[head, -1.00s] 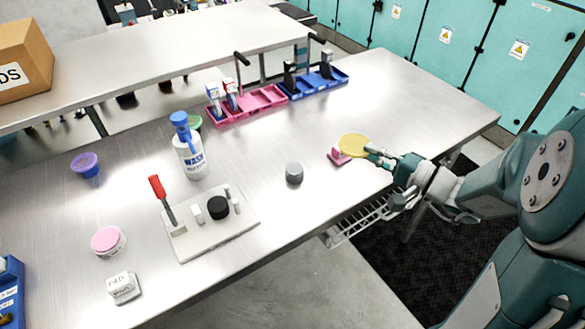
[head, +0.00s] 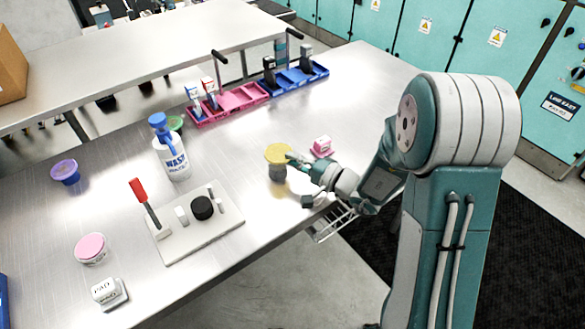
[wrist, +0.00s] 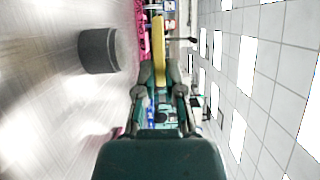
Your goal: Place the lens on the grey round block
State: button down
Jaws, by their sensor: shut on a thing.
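The lens is a thin yellow disc (head: 277,154). My gripper (head: 292,160) is shut on its edge and holds it roughly level. The grey round block (head: 279,173) stands upright on the table just below the lens, and the lens hides part of its top in the head view. In the wrist view, which is turned sideways, the lens shows edge-on (wrist: 158,50) between my fingertips (wrist: 159,72). There the grey block (wrist: 100,51) is to its left, on the table side, with a clear gap between them.
A pink stand (head: 321,147) with a small labelled block is right of the lens. A white board (head: 205,238) with a red-handled tool and black knob lies left. A wash bottle (head: 171,155) stands further back. Pink (head: 240,98) and blue bins line the back.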

aim_at(285, 171)
jog(key=f, duration=0.2)
jog(key=shift+w+a+f, duration=0.1)
jog(key=shift+a+f, duration=0.2)
jog(key=shift+f, duration=0.35)
jog(key=shift+s+d+f, duration=0.1)
jog(key=shift+s+f, duration=0.05)
jog(key=shift+s, duration=0.1)
jog(key=shift+s+f, duration=0.1)
jog(key=shift+f, duration=0.5)
jog(key=c, duration=0.7)
grip_release()
jog(key=shift+f, duration=0.1)
jog(key=shift+c, duration=0.2)
